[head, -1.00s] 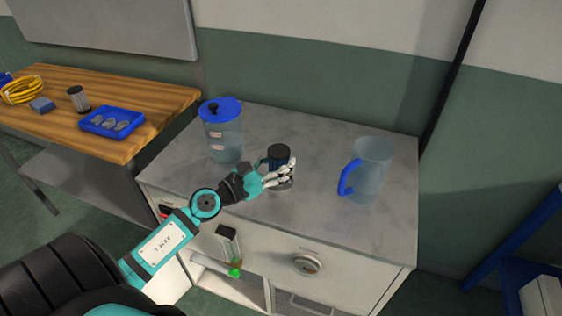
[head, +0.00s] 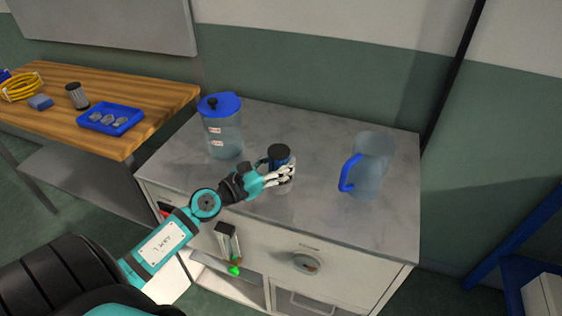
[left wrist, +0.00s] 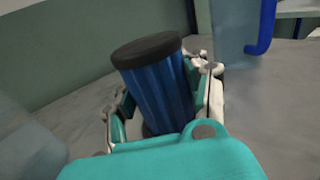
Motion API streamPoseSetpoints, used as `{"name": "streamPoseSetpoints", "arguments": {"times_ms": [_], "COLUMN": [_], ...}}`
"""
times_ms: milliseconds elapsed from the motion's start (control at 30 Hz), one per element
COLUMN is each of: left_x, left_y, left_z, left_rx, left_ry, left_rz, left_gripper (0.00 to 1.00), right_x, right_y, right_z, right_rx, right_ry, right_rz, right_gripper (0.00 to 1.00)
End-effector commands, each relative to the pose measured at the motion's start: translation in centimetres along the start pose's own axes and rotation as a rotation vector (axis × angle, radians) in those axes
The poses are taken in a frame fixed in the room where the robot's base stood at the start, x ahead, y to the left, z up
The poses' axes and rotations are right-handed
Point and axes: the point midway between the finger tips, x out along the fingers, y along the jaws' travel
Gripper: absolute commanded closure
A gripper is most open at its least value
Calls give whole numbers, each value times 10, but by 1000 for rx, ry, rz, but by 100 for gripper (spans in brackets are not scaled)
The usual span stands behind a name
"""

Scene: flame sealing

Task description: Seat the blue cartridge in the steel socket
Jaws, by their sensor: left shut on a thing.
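The blue cartridge (head: 279,158) has a black cap and ribbed blue sides. It stands nearly upright over the grey counter top (head: 310,135). In the left wrist view the cartridge (left wrist: 158,85) leans slightly in the picture, between the fingers. My left gripper (head: 279,176) is shut on it from the front. The cartridge's lower end is mostly hidden by the fingers. A grey steel rim, likely the socket (head: 283,188), shows just below the fingers; I cannot tell how deep the cartridge sits in it. My right gripper is not in view.
A clear canister with a blue lid (head: 222,125) stands left of the gripper. A clear jug with a blue handle (head: 368,165) stands to the right. A wooden bench (head: 150,100) at left holds a blue tray (head: 137,124) and a dark filter (head: 77,96).

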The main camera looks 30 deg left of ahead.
Motion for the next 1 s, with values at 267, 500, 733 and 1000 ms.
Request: {"name": "streamPoseSetpoints", "arguments": {"times_ms": [267,500,733,1000], "left_x": [0,0,0,0], "left_y": [0,0,0,0], "left_z": [-5,-8,-12,-16], "left_rx": [0,1,1,1], "left_ry": [0,0,0,0], "left_rz": [0,0,0,0], "left_gripper": [94,94,94,94], "right_x": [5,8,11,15], "right_y": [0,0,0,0], "right_z": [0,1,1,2], "right_rx": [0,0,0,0], "right_ry": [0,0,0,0], "right_rz": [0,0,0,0], "right_gripper": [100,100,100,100]}}
